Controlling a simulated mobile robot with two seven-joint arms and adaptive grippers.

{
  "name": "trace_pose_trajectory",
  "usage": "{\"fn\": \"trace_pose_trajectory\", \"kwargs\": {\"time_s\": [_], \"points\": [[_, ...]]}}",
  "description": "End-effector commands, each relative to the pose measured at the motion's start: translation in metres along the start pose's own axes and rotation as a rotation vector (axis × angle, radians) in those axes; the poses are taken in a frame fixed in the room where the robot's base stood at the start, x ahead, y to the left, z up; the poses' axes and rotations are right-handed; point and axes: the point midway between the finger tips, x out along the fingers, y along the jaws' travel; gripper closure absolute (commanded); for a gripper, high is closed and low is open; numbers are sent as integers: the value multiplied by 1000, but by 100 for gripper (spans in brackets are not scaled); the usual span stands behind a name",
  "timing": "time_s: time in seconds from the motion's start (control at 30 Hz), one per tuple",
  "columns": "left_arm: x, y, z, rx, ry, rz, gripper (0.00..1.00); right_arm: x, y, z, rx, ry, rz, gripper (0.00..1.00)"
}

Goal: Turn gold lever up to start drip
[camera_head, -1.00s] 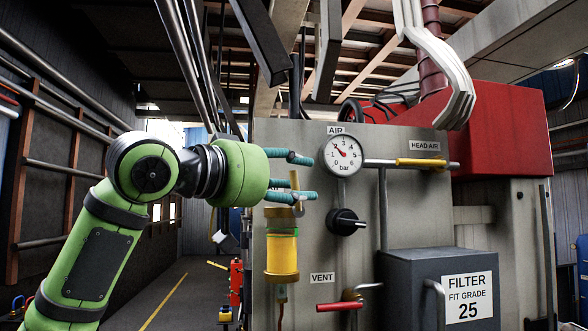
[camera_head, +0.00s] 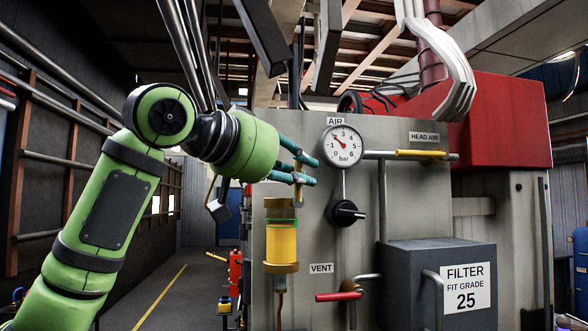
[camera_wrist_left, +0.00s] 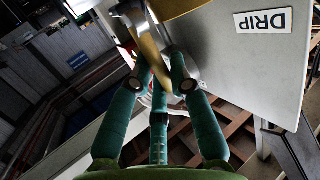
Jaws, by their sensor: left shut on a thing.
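The gold lever (camera_wrist_left: 151,48) shows in the left wrist view as a flat gold bar between my teal fingers. In the head view it is mostly hidden behind the fingers, above the yellow drip cylinder (camera_head: 281,243) on the grey panel. My left gripper (camera_head: 305,168) comes in from the left, tilted down to the right, and is shut on the lever; it also shows in the left wrist view (camera_wrist_left: 159,78). The DRIP label (camera_wrist_left: 263,20) is on the panel beside it, upside down in that view. My right gripper is not in view.
The AIR gauge (camera_head: 342,146) and a black knob (camera_head: 345,213) are close to the right of my fingers. A yellow-handled HEAD AIR pipe (camera_head: 420,154), a red VENT handle (camera_head: 339,297) and a grey filter box (camera_head: 400,265) are further right or lower. The aisle at left is open.

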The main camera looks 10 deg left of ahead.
Motion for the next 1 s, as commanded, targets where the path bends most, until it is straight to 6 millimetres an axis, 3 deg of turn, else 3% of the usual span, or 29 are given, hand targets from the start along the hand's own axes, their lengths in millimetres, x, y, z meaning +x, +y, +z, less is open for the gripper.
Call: {"fn": "trace_pose_trajectory", "kwargs": {"time_s": [0.3, 0.33, 0.4, 0.77, 1.0], "points": [[4, 1, 5, 11, -30, 1, 100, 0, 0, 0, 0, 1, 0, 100], [4, 1, 5, 11, -30, 1, 76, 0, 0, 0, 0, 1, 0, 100], [4, 1, 5, 11, -30, 1, 55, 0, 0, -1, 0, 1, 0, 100], [-1, 1, 2, 11, -19, 0, 55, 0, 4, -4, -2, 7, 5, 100], [-37, 1, 0, 12, -17, -1, 55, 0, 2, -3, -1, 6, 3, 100]]}}
